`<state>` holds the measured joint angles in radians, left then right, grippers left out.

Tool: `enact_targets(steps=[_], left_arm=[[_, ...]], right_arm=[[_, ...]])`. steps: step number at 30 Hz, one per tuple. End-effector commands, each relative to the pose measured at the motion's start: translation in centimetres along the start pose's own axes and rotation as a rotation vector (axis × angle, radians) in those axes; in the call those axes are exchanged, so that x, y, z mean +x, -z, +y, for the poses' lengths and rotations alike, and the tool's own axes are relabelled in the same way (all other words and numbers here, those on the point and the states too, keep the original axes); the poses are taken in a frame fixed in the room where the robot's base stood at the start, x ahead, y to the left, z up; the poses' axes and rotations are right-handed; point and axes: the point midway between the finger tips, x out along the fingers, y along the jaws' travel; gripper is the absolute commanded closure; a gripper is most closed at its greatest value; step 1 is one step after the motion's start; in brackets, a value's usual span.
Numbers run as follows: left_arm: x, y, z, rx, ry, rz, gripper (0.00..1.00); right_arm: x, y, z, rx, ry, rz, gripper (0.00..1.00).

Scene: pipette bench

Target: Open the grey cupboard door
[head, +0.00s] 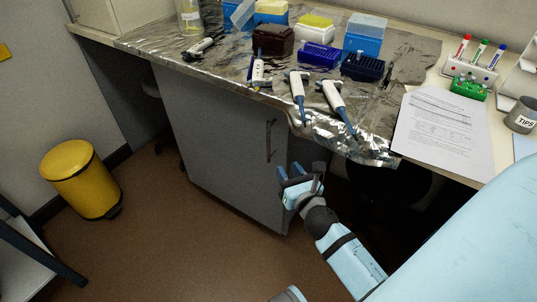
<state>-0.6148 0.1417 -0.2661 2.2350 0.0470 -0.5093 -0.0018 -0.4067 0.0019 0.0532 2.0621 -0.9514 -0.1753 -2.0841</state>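The grey cupboard (215,135) stands under the bench, and its door looks shut. A thin vertical bar handle (270,141) is near the door's right edge. My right gripper (300,174) is in front of the cupboard's lower right side, a little below and right of the handle. Its fingers look apart with nothing between them, and it appears clear of the handle. My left gripper is not in view.
Foil covers the bench top (215,62), which overhangs the cupboard and holds pipettes, tip boxes and a bottle. A paper sheet (445,130) lies at right. A yellow bin (82,180) stands at left. The brown floor (175,235) before the cupboard is clear.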

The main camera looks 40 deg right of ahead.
Motion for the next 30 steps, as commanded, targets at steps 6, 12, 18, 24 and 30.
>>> enact_targets(steps=[6, 12, 18, 24, 30], left_arm=[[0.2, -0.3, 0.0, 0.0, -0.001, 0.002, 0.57], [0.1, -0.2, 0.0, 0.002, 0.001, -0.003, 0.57], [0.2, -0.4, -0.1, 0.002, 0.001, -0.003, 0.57], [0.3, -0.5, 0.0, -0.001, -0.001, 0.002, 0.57], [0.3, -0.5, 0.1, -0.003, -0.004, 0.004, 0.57]], right_arm=[[1.4, 0.1, -0.3, -0.095, 0.006, -0.017, 0.63], [5.0, 0.0, -0.3, -0.092, 0.006, -0.018, 0.63], [9.4, 0.1, -0.3, -0.091, 0.006, -0.017, 0.63], [12.5, 0.1, -0.3, -0.089, 0.006, -0.015, 0.63], [13.9, 0.1, -0.4, -0.09, 0.006, -0.014, 0.63]])
